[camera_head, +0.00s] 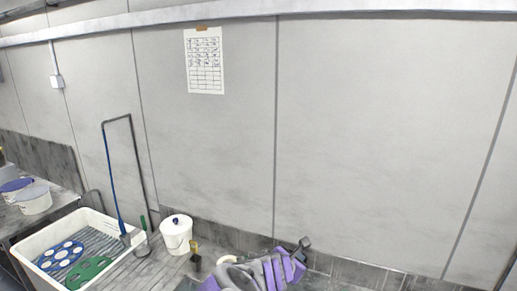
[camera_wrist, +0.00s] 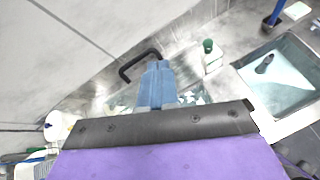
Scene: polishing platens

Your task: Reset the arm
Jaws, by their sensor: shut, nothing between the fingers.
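My gripper (camera_wrist: 160,122) fills the bottom of the wrist view as a broad purple body with a dark front edge. It is shut, with nothing held. In the head view, my purple and grey arm shows only at the bottom centre, close to the bench along the wall. Where the gripper ends there is hard to make out.
Left in the head view are a white tray (camera_head: 88,212) with a blue disc (camera_head: 61,255) and a green disc (camera_head: 88,271), and a white lidded bucket (camera_head: 176,238). The wrist view shows a black bent pipe (camera_wrist: 125,70), a green-capped bottle (camera_wrist: 211,60) and a basin (camera_wrist: 242,72).

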